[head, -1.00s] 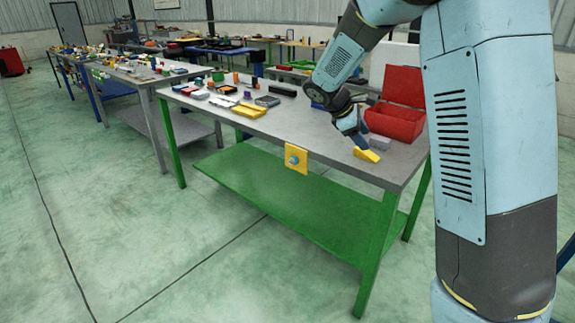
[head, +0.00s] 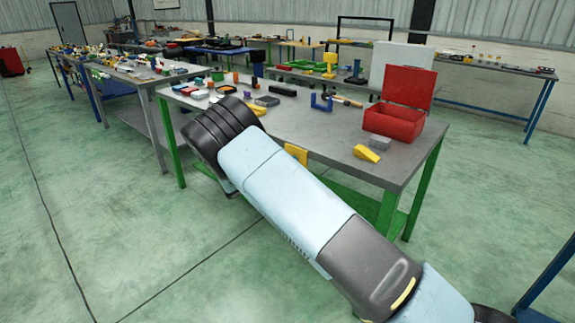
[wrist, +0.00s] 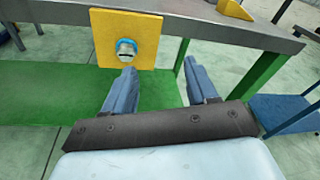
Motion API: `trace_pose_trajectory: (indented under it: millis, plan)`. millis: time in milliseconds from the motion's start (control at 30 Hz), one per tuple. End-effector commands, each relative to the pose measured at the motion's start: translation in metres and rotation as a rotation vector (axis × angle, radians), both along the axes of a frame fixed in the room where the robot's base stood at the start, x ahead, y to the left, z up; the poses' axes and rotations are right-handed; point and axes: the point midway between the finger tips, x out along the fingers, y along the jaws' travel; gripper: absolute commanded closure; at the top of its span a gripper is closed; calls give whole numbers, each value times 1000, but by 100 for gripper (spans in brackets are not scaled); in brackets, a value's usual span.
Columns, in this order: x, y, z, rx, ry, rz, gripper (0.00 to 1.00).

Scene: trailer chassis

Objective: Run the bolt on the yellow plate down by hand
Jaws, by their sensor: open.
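The yellow plate (wrist: 101,38) hangs on the front edge of the green-legged bench. The bolt (wrist: 126,48) stands out from its face, with a blue ring around its head in the wrist view. In the head view my arm hides most of the yellow plate (head: 296,153) and the bolt is not visible. My gripper (wrist: 165,80) shows in the wrist view with its two blue fingers spread and nothing between them. It is below and right of the bolt, apart from it. In the head view my gripper is hidden behind my arm.
The grey bench top (head: 325,135) carries a red open box (head: 397,115), a yellow wedge (head: 366,153), a grey block (head: 380,142) and a blue bracket (head: 321,102). A green lower shelf (wrist: 50,100) lies below the plate. Open floor is in front.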

Motion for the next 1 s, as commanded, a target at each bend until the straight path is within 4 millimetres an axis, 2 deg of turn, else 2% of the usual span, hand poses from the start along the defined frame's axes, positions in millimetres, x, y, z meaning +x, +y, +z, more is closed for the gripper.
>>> trace_pose_trajectory:
  millis: [33,100,200,367,567,1000]
  plan:
    - [0,15,-13,-48,8,37,43]
    - [0,29,-24,-102,15,77,43]
    - [-1,44,-35,-158,20,117,43]
    - [0,54,-43,-196,24,145,43]
    - [16,42,-44,-198,26,146,43]
    - [76,-6,-44,-197,25,145,43]
